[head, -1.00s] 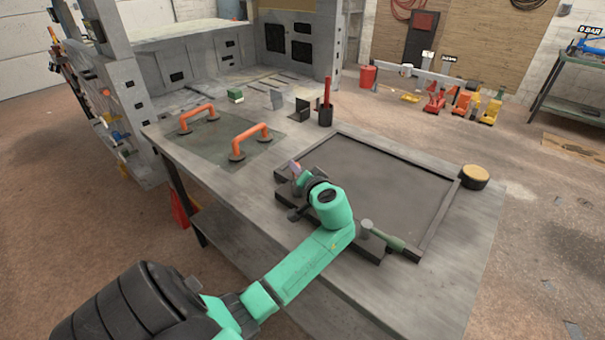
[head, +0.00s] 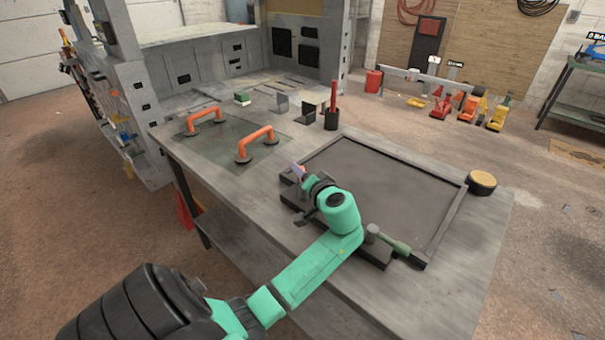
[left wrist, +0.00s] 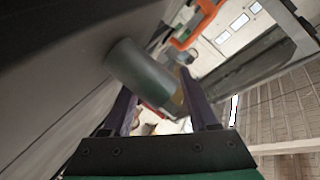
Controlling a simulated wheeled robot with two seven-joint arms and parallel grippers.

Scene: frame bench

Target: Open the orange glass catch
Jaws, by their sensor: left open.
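My left gripper (head: 299,173) is over the left edge of the dark framed panel (head: 390,190) on the bench, its fingers pointing away from me. The left wrist view shows its two fingers (left wrist: 155,85) apart, with a grey-green cylinder (left wrist: 140,72) between or just beyond them. I cannot tell whether the fingers touch it. A small pinkish-orange patch shows at the fingertips in the head view. I cannot tell whether it is the orange glass catch, which I cannot clearly make out. My right gripper is not in view.
A glass sheet (head: 222,143) with two orange handles (head: 254,143) lies at the bench's far left. A dark cup (head: 331,120) holding a red tool stands behind the panel. A round yellow-topped object (head: 482,182) stands at right.

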